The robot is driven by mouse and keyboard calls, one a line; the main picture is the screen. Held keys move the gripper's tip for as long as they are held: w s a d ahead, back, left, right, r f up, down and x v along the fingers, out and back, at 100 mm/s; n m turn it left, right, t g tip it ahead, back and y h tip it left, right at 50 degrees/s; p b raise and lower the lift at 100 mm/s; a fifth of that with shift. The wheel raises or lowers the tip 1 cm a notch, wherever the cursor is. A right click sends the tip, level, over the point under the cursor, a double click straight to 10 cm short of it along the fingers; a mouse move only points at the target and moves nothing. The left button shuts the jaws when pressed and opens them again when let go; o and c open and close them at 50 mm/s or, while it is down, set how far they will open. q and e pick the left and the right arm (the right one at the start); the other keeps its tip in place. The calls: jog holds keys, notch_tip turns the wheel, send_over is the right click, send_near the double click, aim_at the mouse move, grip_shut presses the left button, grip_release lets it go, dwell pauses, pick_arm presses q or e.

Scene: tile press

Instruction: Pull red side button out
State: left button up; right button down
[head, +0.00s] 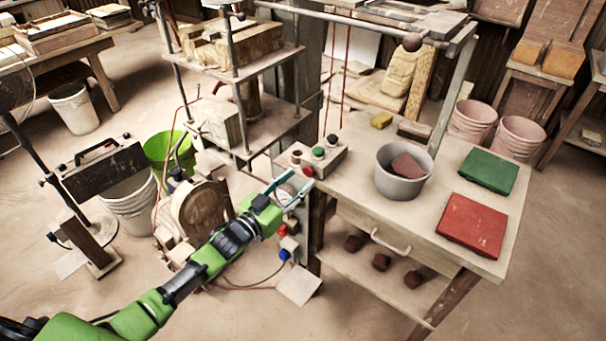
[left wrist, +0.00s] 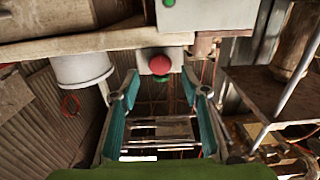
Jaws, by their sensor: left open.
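The red side button (head: 308,171) is a round knob on the side of the grey control box (head: 329,160), at the left end of the workbench. In the left wrist view the red button (left wrist: 160,65) shows at the upper middle, on the box's pale side face. My left gripper (head: 292,186) is open and empty, just left of and slightly below the button in the head view. In the left wrist view its teal fingers (left wrist: 161,84) stand on either side of the button, apart from it. How far in front of the button they are, I cannot tell. My right gripper is not in view.
The workbench (head: 349,205) carries a grey bucket (head: 401,181), a green tile (head: 488,170) and a red tile (head: 471,226). A metal press frame (head: 236,75) stands left of the box. The box top has a green button (head: 318,152) and a black button (head: 332,139).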

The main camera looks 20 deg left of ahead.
aim_at(307, 172)
pick_arm(q)
jog(key=shift+x, duration=1.7)
grip_shut()
jog(key=shift+s+a+p, duration=0.25)
jog(key=shift+s+p, duration=0.3)
jog(key=shift+s, duration=0.1)
jog(key=shift+f, duration=0.15)
grip_release()
jog(key=shift+s, duration=0.1)
